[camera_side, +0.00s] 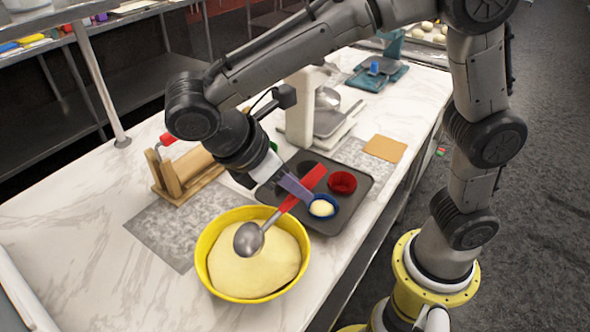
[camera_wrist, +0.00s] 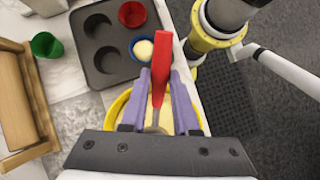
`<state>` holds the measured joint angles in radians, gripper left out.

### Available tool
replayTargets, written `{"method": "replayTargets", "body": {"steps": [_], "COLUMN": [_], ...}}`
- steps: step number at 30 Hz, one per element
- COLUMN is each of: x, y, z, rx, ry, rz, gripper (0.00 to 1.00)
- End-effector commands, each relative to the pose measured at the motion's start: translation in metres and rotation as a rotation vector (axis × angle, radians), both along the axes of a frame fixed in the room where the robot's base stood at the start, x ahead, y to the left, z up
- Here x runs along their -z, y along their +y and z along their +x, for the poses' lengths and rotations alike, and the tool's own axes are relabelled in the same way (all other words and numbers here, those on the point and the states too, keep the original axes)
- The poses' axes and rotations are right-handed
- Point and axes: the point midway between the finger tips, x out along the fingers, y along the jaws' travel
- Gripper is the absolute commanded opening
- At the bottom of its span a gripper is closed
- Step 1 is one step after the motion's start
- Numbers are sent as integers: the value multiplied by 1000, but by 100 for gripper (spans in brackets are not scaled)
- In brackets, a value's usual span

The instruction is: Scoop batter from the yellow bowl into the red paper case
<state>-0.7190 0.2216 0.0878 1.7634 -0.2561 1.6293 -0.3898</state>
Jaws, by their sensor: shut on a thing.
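The yellow bowl (camera_side: 204,258) stands at the counter's front and is filled with pale batter (camera_side: 262,272). My gripper (camera_side: 297,190) is shut on the red handle of a metal ladle (camera_side: 249,239). The ladle's cup hangs over the bowl, above the batter; its inside cannot be made out. In the wrist view the purple fingers pinch the red handle (camera_wrist: 163,70), and the bowl (camera_wrist: 115,108) is mostly hidden behind them. The red paper case (camera_side: 342,182) sits in the dark muffin tray (camera_side: 352,214) and looks empty. It also shows in the wrist view (camera_wrist: 132,14).
A blue case (camera_side: 322,207) holding batter sits in the tray beside the red one. A green cup (camera_wrist: 46,46) and a wooden stand (camera_side: 180,175) are to the left. A stand mixer (camera_side: 300,110) and a tan square (camera_side: 385,148) are behind the tray.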

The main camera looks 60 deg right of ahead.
Motion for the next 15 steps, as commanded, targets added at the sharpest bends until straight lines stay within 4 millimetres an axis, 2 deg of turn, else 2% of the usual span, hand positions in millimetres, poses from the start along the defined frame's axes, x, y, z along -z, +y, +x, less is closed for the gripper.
{"method": "replayTargets", "body": {"steps": [9,15], "x": [28,39], "y": [0,0], "z": [0,0], "rx": [1,1], "ry": [1,1], "rz": [-1,-1], "gripper": [0,0]}}
